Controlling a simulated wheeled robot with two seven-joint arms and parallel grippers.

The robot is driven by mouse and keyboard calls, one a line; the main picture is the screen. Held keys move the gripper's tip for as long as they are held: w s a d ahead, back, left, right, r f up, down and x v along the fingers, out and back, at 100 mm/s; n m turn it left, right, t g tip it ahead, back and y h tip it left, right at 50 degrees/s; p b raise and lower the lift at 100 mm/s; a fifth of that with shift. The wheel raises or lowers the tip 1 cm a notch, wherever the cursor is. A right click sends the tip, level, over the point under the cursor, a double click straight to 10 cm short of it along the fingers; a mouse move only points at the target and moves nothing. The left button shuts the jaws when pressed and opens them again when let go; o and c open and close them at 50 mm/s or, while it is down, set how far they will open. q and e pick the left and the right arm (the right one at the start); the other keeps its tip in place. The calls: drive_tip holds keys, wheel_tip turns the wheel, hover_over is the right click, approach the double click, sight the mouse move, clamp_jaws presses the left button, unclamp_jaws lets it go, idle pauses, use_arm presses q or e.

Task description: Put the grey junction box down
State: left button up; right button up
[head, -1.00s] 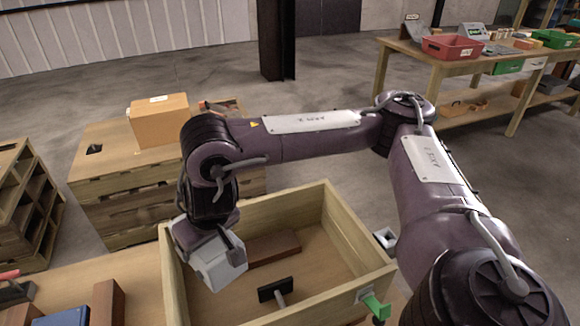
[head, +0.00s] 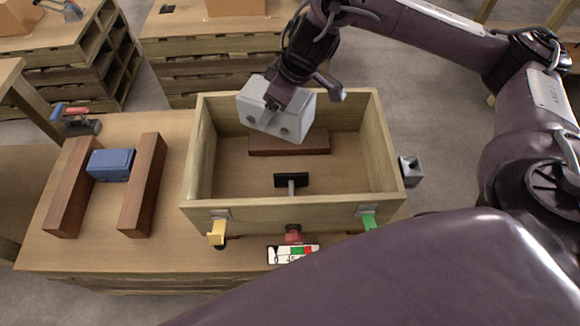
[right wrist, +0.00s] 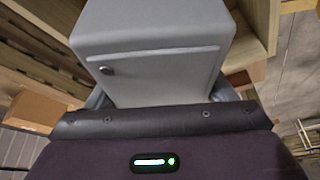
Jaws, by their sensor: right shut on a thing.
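The grey junction box (head: 276,110) is a pale box with dark round marks on its face. It is tilted in the back part of the open wooden crate (head: 203,150), over a dark red-brown block (head: 262,145). I cannot tell whether it touches the block. My right gripper (head: 278,102) comes down from above and is shut on the box. In the right wrist view the box (right wrist: 150,55) fills the space in front of the gripper (right wrist: 155,108). My left gripper is in neither view.
A black T-shaped piece (head: 291,182) stands in the crate. Yellow (head: 216,232) and green (head: 369,220) clips sit at its front wall. Left on the table, a blue box (head: 110,164) lies between two brown blocks (head: 143,185).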

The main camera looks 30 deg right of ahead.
drive_tip(key=d+n, duration=0.1)
drive_tip(key=w+d+n+y+p, duration=0.1)
drive_tip(key=n, duration=0.1)
drive_tip(key=shift+d+r+n+g, duration=0.1)
drive_tip(key=shift+d+n+g, duration=0.2)
drive_tip(key=shift+g, duration=0.1)
drive_tip(key=shift+w+d+n+g, duration=0.15)
drive_tip(key=shift+d+n+g, duration=0.15)
drive_tip(key=shift+d+n, duration=0.4)
drive_tip(key=shift+a+f, duration=0.1)
drive_tip(key=shift+f, duration=0.15)
wheel_tip(320, 180, down, 21)
drive_tip(key=b, duration=0.7)
drive_tip(key=o, duration=1.5)
drive_tip(key=shift+f, duration=0.15)
drive_tip(key=shift+c, duration=0.2)
drive_tip(key=o, duration=0.4)
